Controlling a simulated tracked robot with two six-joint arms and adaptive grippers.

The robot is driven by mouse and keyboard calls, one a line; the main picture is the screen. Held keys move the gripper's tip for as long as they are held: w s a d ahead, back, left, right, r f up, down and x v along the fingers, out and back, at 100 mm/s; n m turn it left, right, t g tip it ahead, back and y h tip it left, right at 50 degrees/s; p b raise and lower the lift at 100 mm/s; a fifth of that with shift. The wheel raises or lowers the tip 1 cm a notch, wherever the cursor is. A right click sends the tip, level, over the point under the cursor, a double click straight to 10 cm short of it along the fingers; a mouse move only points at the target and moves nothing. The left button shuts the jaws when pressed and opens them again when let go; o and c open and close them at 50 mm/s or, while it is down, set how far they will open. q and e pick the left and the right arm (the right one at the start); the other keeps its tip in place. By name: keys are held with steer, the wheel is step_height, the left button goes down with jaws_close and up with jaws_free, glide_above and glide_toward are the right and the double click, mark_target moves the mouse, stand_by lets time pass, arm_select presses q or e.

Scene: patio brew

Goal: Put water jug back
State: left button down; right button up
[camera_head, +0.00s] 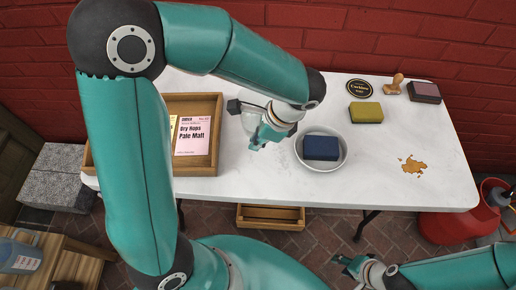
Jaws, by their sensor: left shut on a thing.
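My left gripper (262,136) is over the middle of the white table, left of the white bowl. It is shut on a clear glass vessel (251,121), which looks like the water jug. The wrist and fingers hide much of the vessel, and I cannot tell whether it touches the table. A black part (234,106) shows at its left. My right gripper (347,267) is low at the bottom right, off the table's front edge. It looks open and empty.
The white table (400,190) also holds a wooden tray (205,105) with cards, a bowl (342,160) with a blue block (321,148), a yellow sponge (365,113), a stamp (394,86), an ink pad (425,92) and a brown spill (412,165). A bluish container (20,257) stands at the lower left.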

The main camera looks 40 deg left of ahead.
arm_select(q)
steer(key=shift+f, duration=2.05)
steer(key=shift+f+b, duration=0.2)
steer(key=shift+b, duration=0.2)
steer(key=c, duration=1.2)
jaws_free()
steer(key=shift+c, duration=0.2)
steer(key=shift+r, duration=0.1)
steer(key=shift+r, duration=0.1)
steer(key=p+v, duration=0.1)
steer(key=v, duration=1.1)
